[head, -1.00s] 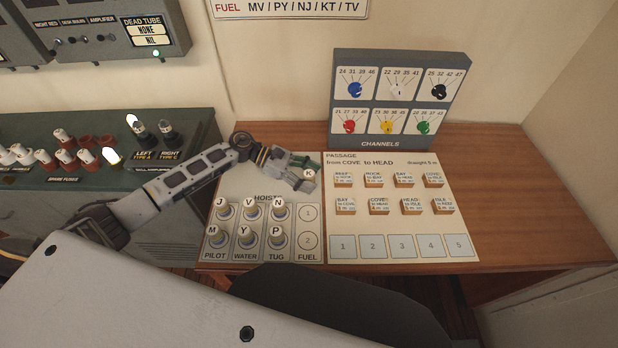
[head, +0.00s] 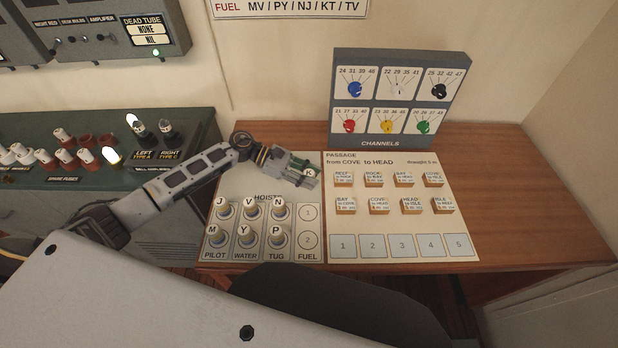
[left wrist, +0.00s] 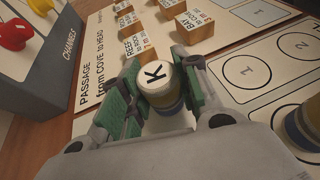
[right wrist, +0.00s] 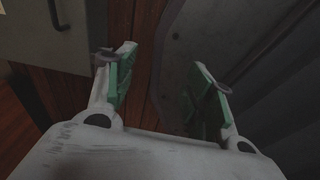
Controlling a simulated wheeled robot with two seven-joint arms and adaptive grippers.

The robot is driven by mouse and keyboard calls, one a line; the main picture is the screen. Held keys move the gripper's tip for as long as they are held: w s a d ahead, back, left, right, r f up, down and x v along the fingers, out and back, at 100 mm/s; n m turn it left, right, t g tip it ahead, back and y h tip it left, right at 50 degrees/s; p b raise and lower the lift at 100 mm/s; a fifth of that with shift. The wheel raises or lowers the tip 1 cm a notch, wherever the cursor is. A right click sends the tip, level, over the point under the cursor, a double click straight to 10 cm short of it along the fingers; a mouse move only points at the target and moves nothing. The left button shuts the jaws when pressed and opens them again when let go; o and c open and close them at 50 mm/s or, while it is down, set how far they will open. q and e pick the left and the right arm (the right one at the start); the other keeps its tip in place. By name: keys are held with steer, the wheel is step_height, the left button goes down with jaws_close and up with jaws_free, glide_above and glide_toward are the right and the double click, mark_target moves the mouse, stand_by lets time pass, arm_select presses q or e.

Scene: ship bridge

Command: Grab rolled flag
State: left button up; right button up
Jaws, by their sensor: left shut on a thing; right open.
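A rolled flag marked K (head: 309,173) is at the upper right of the hoist card (head: 235,187); its white round top faces up. My left gripper (head: 304,168) is shut on it. Other rolled flags J (head: 221,208), V (head: 250,208), N (head: 278,208), M (head: 214,238), Y (head: 245,238) and P (head: 276,238) stand on the card. My right gripper (right wrist: 165,72) is open and empty, apart from these things.
The passage card (head: 390,220) with several small wooden blocks lies right of the hoist card. The grey channels panel (head: 398,100) stands behind it. Fuse holders (head: 62,135) are on the left console. The wooden desk (head: 540,215) is clear at right.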

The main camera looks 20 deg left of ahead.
mark_target(309, 174)
steer(key=shift+a, duration=0.1)
arm_select(q)
steer(key=shift+r, duration=0.55)
step_height(309, 174, up, 2)
steer(key=shift+r+p, duration=0.25)
steer(key=shift+p, duration=0.15)
steer(key=shift+s+d+p, duration=0.15)
steer(key=shift+s+p, duration=0.05)
steer(key=shift+s, duration=0.35)
steer(key=shift+s+d+p, duration=0.15)
steer(key=shift+s, duration=0.4)
steer(key=s+d+p, duration=0.3)
steer(key=s+d, duration=0.1)
steer(key=s, duration=1)
steer(key=s+d+p, duration=0.4)
steer(key=s, duration=1)
steer(key=shift+s+d, duration=0.15)
steer(key=shift+s, duration=0.15)
arm_select(e)
step_height(309, 174, up, 9)
steer(key=shift+a, duration=0.2)
arm_select(q)
steer(key=shift+w, duration=0.1)
